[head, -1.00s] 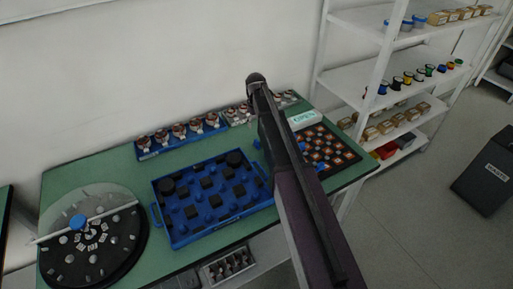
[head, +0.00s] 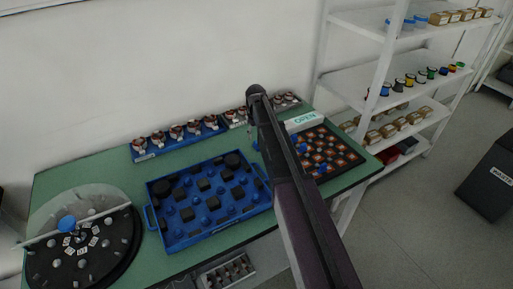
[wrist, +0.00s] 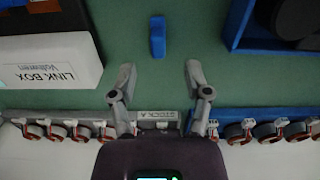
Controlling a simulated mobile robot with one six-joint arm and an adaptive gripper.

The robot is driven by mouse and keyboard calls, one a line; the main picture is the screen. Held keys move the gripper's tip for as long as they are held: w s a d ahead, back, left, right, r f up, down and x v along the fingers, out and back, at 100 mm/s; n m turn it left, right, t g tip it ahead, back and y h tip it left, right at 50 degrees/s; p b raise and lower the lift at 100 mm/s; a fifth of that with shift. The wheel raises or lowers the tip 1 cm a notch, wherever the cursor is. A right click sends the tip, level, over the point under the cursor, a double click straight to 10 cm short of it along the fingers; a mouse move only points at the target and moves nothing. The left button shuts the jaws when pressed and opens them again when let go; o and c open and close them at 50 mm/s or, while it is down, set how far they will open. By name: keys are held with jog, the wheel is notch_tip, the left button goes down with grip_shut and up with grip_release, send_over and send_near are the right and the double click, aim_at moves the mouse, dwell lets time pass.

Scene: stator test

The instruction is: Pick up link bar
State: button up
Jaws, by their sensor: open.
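A small blue bar, which looks like the link bar, lies on the green bench top; in the wrist view the link bar (wrist: 157,37) is upright in the picture, near the top centre. It also shows as a small blue piece (head: 256,145) just left of my arm in the head view. My gripper (wrist: 160,72) is open and empty in the wrist view. Its two fingertips stand on either side of the bar's line, with the bar beyond them and apart from them. In the head view my arm mostly hides the gripper.
A white box labelled LINK BOX (wrist: 52,75) stands left of the bar in the wrist view. A blue tray (wrist: 236,40) lies to its right. A rack of copper-coloured parts (wrist: 290,115) runs along the wall side. Bare green bench surrounds the bar.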

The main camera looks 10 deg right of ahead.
aim_at(256, 141)
jog(key=shift+f, duration=0.15)
jog(key=shift+d+f+b, duration=0.1)
jog(key=shift+f+b, duration=2.35)
jog(key=shift+b, duration=0.15)
grip_shut()
